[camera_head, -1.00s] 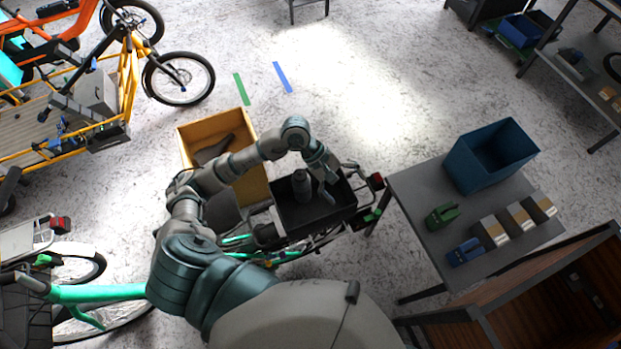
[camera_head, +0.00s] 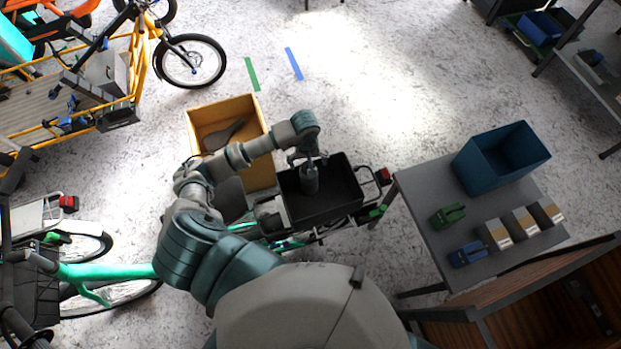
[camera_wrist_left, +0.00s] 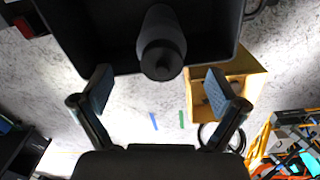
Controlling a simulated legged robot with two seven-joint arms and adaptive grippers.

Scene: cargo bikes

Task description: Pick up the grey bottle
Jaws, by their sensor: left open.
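The grey bottle (camera_head: 310,182) stands in a black crate (camera_head: 342,190) on the rear of a bike with green frame parts. My left gripper (camera_head: 307,157) is at the top of the bottle and partly covers it. In the left wrist view the bottle (camera_wrist_left: 162,42) points its dark cap toward the camera, roughly midway between the two fingers. My left gripper (camera_wrist_left: 158,82) is open there, with a gap on both sides of the bottle. The crate (camera_wrist_left: 100,50) surrounds the bottle in that view. My right gripper is not seen.
A yellow-brown box (camera_head: 197,125) holding a dark saddle-like object stands left of the crate. A grey table (camera_head: 425,185) at the right carries a blue bin (camera_head: 500,158), a green tool, a blue tool and small boxes. Open floor lies beyond the crate.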

